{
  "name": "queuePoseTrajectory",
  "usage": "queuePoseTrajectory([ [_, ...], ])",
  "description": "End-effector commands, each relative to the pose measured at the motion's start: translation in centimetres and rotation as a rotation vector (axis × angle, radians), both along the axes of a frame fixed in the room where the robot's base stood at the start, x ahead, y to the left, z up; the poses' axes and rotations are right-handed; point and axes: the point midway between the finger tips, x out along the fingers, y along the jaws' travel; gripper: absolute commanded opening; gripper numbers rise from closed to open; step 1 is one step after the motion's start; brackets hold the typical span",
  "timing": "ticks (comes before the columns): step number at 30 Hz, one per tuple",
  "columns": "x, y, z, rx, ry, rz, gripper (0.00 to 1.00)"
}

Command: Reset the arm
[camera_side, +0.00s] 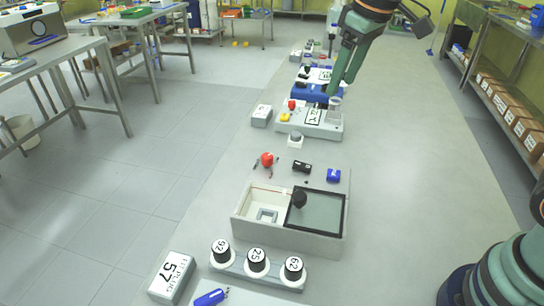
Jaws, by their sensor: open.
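My green arm (354,50) comes down from the top of the view. My gripper (333,92) is at its lower end, small and far from the camera, and it is open. It is beside or over a clear glass vessel (335,103) on the grey block labelled with black print (323,129). I cannot tell whether the gripper touches the glass. Nothing is seen held in the jaws.
Nearer stands a box (250,222) with a dark-lidded half. In front of it a rack holds black-topped pieces numbered 92, 25 and 62 (256,261). A block marked 57 (172,277) lies left. A blue block (317,92) stands behind the glass. The floor strip at right is clear.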

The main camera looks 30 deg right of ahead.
Motion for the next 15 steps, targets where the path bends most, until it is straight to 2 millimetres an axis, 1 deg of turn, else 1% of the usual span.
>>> queuePoseTrajectory([
  [1,-1.3,-0.9,0.3,0.007,-0.026,-0.030,0.64],
  [4,-3.5,-2.4,0.1,0.022,-0.068,-0.088,0.64],
  [9,-7.2,-4.5,-1.0,0.045,-0.140,-0.185,0.64],
  [12,-9.0,-5.4,-2.0,0.056,-0.175,-0.231,0.64],
  [15,-10.2,-6.0,-2.9,0.065,-0.201,-0.267,0.64],
])
